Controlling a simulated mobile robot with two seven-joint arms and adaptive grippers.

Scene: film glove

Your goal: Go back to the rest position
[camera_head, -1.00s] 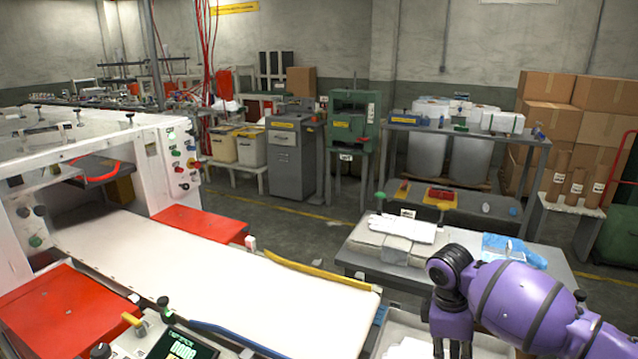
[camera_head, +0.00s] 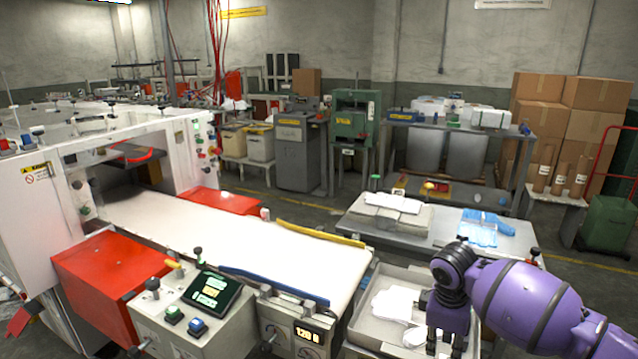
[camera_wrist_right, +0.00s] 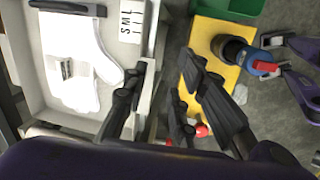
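My right gripper (camera_head: 447,338) hangs from the purple arm at the lower right of the head view, pointing down beside a grey tray (camera_head: 365,325). In the right wrist view my right gripper (camera_wrist_right: 168,62) has its fingers spread with nothing between them. White gloves (camera_wrist_right: 75,60) lie in the tray to its left, apart from the fingers. The left arm is not in the head view.
A white conveyor (camera_head: 240,240) and a control panel (camera_head: 205,295) stand at left. A grey table (camera_head: 430,235) with white gloves and a blue glove (camera_head: 485,222) is behind the tray. A yellow surface (camera_wrist_right: 205,75) lies below the right gripper.

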